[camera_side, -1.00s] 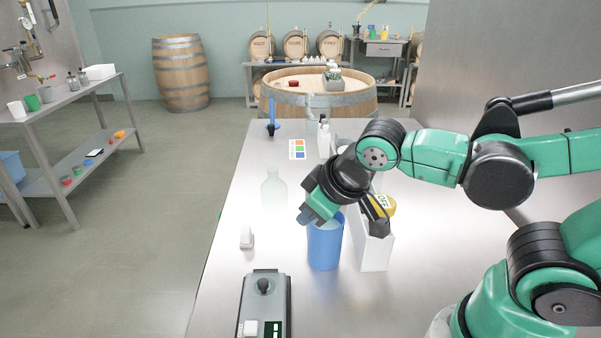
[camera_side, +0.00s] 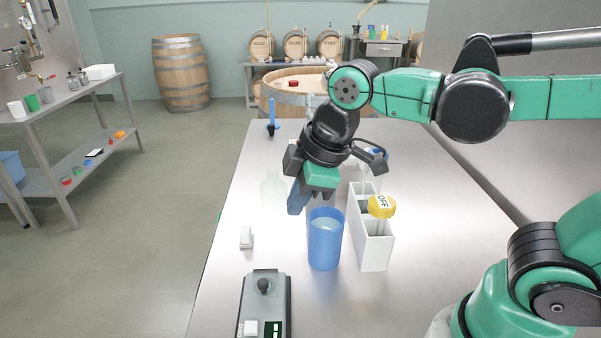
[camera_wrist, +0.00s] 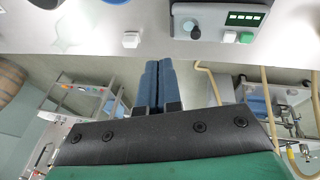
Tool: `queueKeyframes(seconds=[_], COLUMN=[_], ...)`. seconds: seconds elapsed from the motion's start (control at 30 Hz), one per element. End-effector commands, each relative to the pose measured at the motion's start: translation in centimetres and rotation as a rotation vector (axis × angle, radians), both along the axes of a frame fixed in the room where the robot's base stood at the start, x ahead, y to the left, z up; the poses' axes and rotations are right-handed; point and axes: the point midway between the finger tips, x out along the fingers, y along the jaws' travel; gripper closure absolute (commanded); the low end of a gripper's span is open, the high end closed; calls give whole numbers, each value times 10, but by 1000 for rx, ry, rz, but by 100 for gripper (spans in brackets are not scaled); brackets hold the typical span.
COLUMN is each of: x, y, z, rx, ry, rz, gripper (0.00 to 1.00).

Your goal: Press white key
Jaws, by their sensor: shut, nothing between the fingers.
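The white key (camera_side: 251,328) is a small square button on a grey control box (camera_side: 265,300) at the bottom of the side view. In the wrist view the white key (camera_wrist: 230,37) shows between a black knob (camera_wrist: 196,32) and a green key (camera_wrist: 246,37). My gripper (camera_side: 296,205) is well beyond the box in the side view, above the bench and behind the blue cup. Its blue fingers (camera_wrist: 158,66) are together with nothing between them and are apart from the key.
A blue cup (camera_side: 325,248) and a white divided rack (camera_side: 372,258) with a yellow "OFF" piece (camera_side: 381,206) stand right of the box. A separate small white block (camera_side: 246,238) and a faint clear bottle (camera_side: 273,191) stand on the bench. The bench left of the cup is mostly clear.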

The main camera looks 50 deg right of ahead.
Motion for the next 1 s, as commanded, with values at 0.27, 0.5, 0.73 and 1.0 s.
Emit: queueKeyframes(seconds=[0.27,0.5,0.73,1.0], x=[-5,-14,-16,-16], y=[73,106,111,111], z=[16,21,22,20], rx=[-252,-332,-343,-343], ry=[162,230,241,240], rz=[906,1360,1445,1440], gripper=[100,100,100,100])
